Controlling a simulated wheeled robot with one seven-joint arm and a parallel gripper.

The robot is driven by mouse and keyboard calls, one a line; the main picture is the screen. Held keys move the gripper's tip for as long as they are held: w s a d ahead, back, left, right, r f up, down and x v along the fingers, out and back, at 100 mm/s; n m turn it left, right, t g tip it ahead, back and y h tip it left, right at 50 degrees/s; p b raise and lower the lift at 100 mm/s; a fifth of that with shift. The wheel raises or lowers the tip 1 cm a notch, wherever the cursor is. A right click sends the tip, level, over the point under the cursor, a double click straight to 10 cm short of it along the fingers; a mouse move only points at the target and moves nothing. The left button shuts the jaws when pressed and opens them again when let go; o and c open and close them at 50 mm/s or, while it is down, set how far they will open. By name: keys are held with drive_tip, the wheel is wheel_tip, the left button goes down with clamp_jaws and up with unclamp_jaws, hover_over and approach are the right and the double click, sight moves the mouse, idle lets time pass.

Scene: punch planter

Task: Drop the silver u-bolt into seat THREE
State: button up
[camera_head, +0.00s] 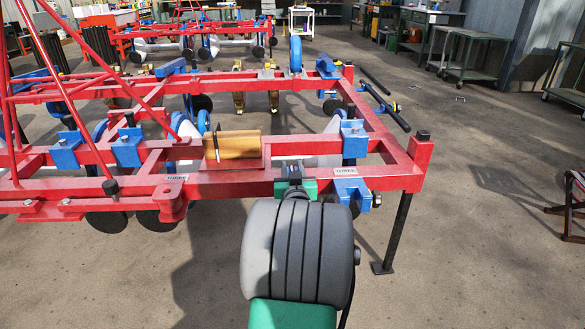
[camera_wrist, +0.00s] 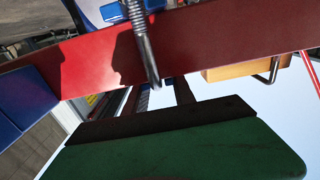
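In the wrist view a silver threaded rod (camera_wrist: 141,38), which looks like one leg of a u-bolt, hangs in front of a red beam. Its upper part is cut off by the picture edge. My gripper (camera_head: 293,178) is at the front red beam in the head view, beside a white label (camera_head: 346,172) that seems to read THREE. Its fingertips are small and partly hidden, so I cannot tell their opening or whether they hold the rod. A blue bracket (camera_head: 352,191) is right of my gripper. A thin dark bent rod (camera_head: 216,148) shows at a wooden block (camera_head: 238,143).
The red planter frame (camera_head: 412,168) fills the left and middle, with blue brackets (camera_head: 66,152) along it. A black leg (camera_head: 396,235) stands at its right corner. The floor at right is mostly clear; green carts (camera_head: 478,50) stand behind.

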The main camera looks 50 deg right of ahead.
drive_tip(key=p+v, duration=0.2)
drive_tip(key=v, duration=0.6)
idle(0.4)
drive_tip(key=w+a+r+n+y+p, duration=0.4)
drive_tip(key=w+a+r+y+p, duration=0.3)
drive_tip(key=w+a+r+p, duration=0.45)
drive_tip(key=a+r+n+g+y+p, duration=0.1)
drive_tip(key=a+r+n+y+p, duration=0.1)
drive_tip(key=a+r+p, duration=0.4)
drive_tip(key=a+r+n+g+y+p, duration=0.1)
drive_tip(key=a+r+y+p, duration=0.1)
drive_tip(key=a+p, duration=0.65)
drive_tip(key=s+a+r+n+g+y+p, duration=0.2)
drive_tip(key=s+a+r+g+p, duration=0.4)
drive_tip(key=s+a+r+p, duration=0.7)
drive_tip(key=a+r+n+p, duration=0.1)
drive_tip(key=a, duration=0.2)
drive_tip(key=shift+s+a+r+g+y+p, duration=0.2)
drive_tip(key=shift+s+r+g+y+p, duration=0.1)
drive_tip(key=shift+r+p, duration=0.1)
